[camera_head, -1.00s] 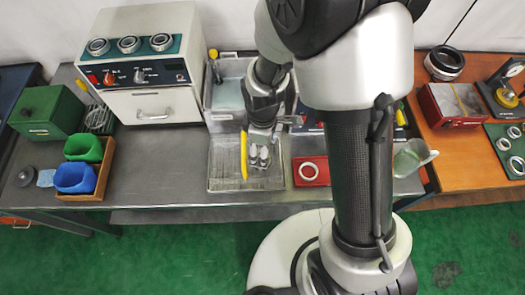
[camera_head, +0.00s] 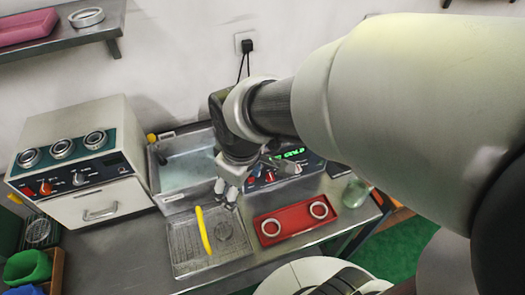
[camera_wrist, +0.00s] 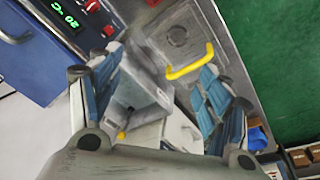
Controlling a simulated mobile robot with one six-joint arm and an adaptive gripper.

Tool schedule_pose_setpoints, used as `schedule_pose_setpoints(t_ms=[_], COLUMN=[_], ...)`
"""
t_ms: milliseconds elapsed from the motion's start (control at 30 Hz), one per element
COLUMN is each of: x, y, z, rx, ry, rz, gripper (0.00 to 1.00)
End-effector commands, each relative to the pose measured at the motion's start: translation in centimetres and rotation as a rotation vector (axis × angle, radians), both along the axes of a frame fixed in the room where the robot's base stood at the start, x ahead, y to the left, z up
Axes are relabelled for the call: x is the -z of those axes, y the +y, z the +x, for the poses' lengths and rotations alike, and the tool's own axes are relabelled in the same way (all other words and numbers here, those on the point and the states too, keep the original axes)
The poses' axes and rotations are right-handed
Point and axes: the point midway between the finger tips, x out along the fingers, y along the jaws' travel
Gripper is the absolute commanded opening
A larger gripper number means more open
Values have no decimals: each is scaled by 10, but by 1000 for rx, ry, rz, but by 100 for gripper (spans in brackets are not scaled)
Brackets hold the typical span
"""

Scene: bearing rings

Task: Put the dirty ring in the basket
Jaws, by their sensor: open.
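A shallow mesh basket (camera_head: 186,262) with a yellow handle (camera_head: 203,231) sits on the steel bench. Inside it, right of the handle, is a round grey shape (camera_head: 224,230); I cannot tell whether it is a ring or part of the basket. The yellow handle also shows in the wrist view (camera_wrist: 190,63). I cannot tell if either is dirty. My gripper (camera_head: 228,197) is open and empty, above the basket's back edge. The wrist view shows its spread fingers (camera_wrist: 160,65).
A sink (camera_head: 183,172) lies behind the basket. A blue machine with a green display (camera_head: 290,154) stands behind the red tray, near my arm. A glass beaker (camera_head: 356,193) is at right. A white oven (camera_head: 85,190) with rings on top stands left.

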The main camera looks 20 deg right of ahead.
Motion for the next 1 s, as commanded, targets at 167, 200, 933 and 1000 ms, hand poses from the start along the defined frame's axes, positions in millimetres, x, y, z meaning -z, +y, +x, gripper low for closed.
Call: schedule_pose_setpoints(t_ms=[167, 200, 933, 1000], x=[-53, -60, -82, -82], y=[-28, -32, -49, -49], z=[-43, -53, -99, -99], rx=[302, 362, 634, 634], ry=[-102, -119, -195, -195], rz=[70, 85, 165, 165], gripper=[71, 71, 71, 71])
